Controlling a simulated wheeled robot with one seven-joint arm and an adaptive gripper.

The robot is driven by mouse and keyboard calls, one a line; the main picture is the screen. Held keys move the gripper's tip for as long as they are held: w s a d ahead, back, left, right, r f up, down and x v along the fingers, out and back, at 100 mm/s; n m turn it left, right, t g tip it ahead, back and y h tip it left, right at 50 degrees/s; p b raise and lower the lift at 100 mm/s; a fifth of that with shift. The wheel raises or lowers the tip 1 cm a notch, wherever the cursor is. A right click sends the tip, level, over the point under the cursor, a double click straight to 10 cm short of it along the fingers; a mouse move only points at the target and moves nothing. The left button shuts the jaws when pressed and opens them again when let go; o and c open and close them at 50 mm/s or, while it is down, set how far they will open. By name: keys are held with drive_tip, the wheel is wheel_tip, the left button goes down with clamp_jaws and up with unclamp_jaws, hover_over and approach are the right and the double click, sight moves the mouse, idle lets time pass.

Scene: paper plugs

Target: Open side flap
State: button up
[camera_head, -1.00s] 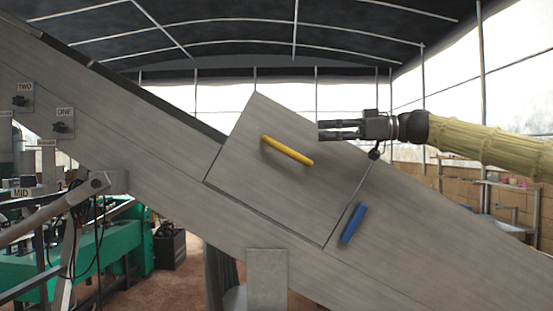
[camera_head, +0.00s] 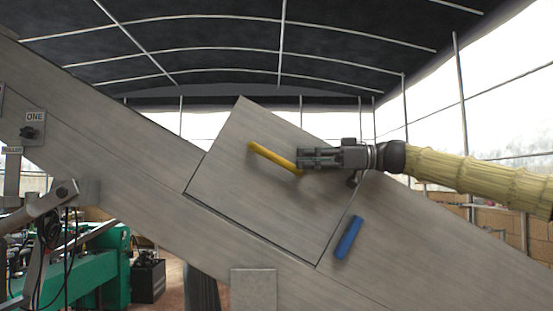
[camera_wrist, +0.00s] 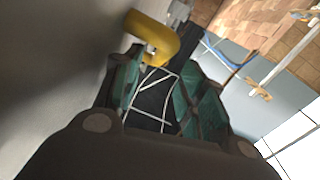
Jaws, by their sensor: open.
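The side flap (camera_head: 235,190) is a grey square panel set at a slant in the side of an inclined conveyor. A yellow bar handle (camera_head: 272,157) is fixed on it. A blue handle (camera_head: 349,238) sits on the body just right of the flap. My gripper (camera_head: 302,159) is open at the lower right end of the yellow handle. In the wrist view the bent end of the yellow handle (camera_wrist: 152,38) shows just beyond the fingertips (camera_wrist: 155,75). I cannot tell whether they touch it. The flap lies flat in its frame.
The grey conveyor body (camera_head: 430,245) slopes from upper left to lower right. A switch labelled ONE (camera_head: 30,132) is at the left. A green machine (camera_head: 75,265) stands at lower left, with a dark box (camera_head: 148,282) beside it.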

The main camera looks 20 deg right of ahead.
sight(274, 158)
drive_tip(key=p+x, duration=0.2)
drive_tip(key=x, duration=0.6)
drive_tip(key=shift+w+a, duration=0.15)
drive_tip(key=shift+a, duration=0.05)
drive_tip(key=shift+d, duration=0.1)
clamp_jaws()
